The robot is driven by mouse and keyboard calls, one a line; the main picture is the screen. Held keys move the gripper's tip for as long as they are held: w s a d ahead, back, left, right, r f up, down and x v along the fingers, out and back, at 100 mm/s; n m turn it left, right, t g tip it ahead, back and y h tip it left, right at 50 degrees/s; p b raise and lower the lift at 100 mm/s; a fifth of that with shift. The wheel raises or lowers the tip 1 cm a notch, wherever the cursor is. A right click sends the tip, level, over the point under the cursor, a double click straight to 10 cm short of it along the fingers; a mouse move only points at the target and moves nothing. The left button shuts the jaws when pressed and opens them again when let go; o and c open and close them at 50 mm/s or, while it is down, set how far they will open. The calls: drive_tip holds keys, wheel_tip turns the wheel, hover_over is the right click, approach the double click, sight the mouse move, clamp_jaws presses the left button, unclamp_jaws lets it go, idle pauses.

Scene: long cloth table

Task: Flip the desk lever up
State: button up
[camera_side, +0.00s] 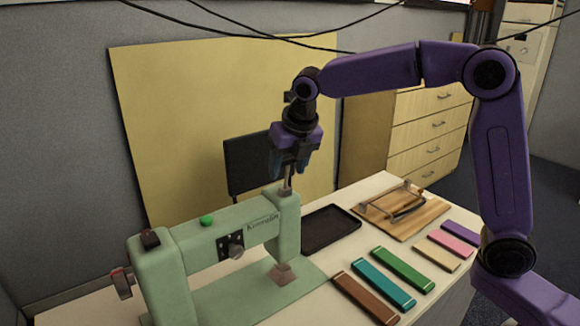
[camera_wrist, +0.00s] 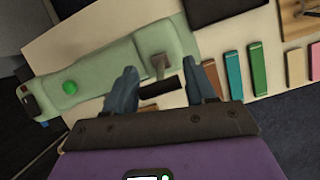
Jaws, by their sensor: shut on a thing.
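A pale green sewing machine (camera_side: 215,240) stands on the table, and it also shows in the wrist view (camera_wrist: 95,70). A grey metal lever post (camera_side: 287,182) rises upright from the top of its head; the wrist view shows the lever (camera_wrist: 159,67) with a dark crossbar close by. My gripper (camera_side: 289,170) points down over the machine's head. Its blue fingers are on either side of the lever's upper end and shut on it. The fingers and view angle partly hide the contact. In the wrist view, my gripper (camera_wrist: 163,88) has a finger on each side of the dark bar.
A black tray (camera_side: 330,229) lies right of the machine. Brown, teal and green bars (camera_side: 402,269) and several smaller ones lie at the front right. A wooden board (camera_side: 402,211) with a metal frame is behind them. A black screen (camera_side: 247,163) stands behind my gripper.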

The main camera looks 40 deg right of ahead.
drive_tip(key=shift+w+a, duration=0.1)
drive_tip(key=shift+a, duration=0.05)
idle(0.4)
drive_tip(key=o, duration=1.4)
drive_tip(key=shift+r, duration=0.1)
drive_tip(key=v, duration=1.7)
drive_tip(key=shift+w+r, duration=0.15)
drive_tip(key=shift+r, duration=0.05)
